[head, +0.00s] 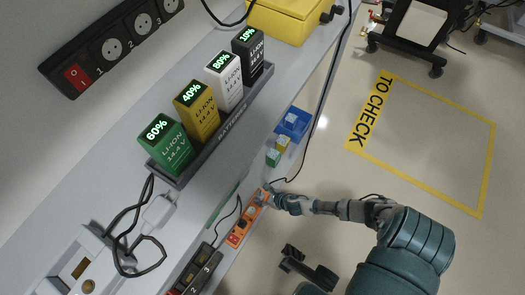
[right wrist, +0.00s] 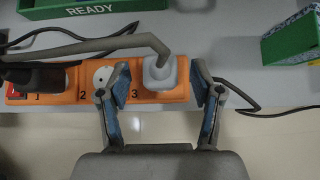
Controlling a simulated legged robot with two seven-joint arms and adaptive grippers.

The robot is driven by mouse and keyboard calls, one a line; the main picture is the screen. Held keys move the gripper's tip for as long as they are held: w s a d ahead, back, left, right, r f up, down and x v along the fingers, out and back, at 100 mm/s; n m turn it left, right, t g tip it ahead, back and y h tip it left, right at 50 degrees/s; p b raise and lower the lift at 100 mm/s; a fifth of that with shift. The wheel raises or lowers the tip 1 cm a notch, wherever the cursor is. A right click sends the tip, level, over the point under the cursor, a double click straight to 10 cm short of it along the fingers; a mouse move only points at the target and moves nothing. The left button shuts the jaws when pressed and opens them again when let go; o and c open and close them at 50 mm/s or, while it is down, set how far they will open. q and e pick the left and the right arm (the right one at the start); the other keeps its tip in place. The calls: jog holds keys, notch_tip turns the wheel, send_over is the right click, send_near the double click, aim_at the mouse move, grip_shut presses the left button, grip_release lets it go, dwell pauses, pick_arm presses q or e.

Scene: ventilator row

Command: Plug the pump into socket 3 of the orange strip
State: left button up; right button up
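The orange strip (right wrist: 140,97) lies along the bench edge; it also shows in the head view (head: 236,238). A pale grey plug (right wrist: 160,74) with a thick grey cable stands at socket 3. I cannot tell whether it is fully seated. My right gripper (right wrist: 160,88) is open, one finger on each side of this plug, with gaps visible on both sides. In the head view the right gripper (head: 268,196) is at the strip's far end. A dark gripper-like part (head: 305,266), probably my left gripper, is off the bench; its opening is unclear.
A black plug (right wrist: 35,76) sits at socket 1; socket 2 (right wrist: 103,76) is empty. A green READY tray (right wrist: 92,8) lies behind the strip, and a green block (right wrist: 290,40) stands to the right. A black strip (head: 197,268) and battery rack (head: 215,140) are on the bench.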

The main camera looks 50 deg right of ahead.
jog(key=v, duration=1.2)
